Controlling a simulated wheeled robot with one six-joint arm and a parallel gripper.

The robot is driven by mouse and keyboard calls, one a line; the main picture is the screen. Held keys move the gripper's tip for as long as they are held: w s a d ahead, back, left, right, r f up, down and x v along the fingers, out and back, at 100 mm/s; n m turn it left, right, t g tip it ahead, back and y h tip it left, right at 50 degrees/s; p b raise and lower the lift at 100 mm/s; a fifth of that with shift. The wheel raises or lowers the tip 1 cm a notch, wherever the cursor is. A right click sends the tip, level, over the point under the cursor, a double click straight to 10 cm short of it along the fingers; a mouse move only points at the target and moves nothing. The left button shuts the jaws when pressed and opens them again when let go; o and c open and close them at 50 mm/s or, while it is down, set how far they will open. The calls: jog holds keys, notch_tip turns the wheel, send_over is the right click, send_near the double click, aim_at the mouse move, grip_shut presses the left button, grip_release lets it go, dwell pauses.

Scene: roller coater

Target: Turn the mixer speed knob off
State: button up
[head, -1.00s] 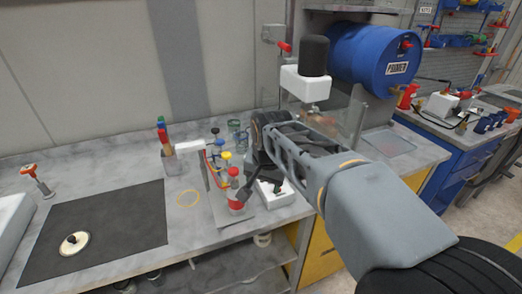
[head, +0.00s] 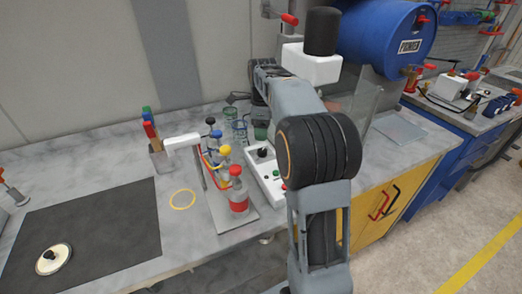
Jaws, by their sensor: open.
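The mixer is a black motor (head: 320,32) on a white housing (head: 311,66), standing at the back of the bench. In front of it lies a white control box (head: 272,190), partly behind my arm. A black knob (head: 263,153) sits on its top, with small coloured buttons nearer the front. The knob's exact pointer direction is too small to tell. My gripper (head: 237,98) is small and dark, left of my wrist near the wall. It looks open and empty, up and left of the knob and apart from it.
Bottles with red, yellow and blue caps stand on a rack (head: 240,218) just left of the control box. Glass beakers (head: 236,130) stand behind it. A clear shield (head: 362,112) and blue drum (head: 388,38) are to the right. The dark mat (head: 90,235) lies left.

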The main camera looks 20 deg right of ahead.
aim_at(262, 150)
notch_tip(262, 150, down, 8)
jog(key=shift+f, duration=0.15)
dwell(0.3)
jog(key=shift+c, duration=0.3)
jog(key=c, duration=0.9)
jog(key=shift+o, duration=0.2)
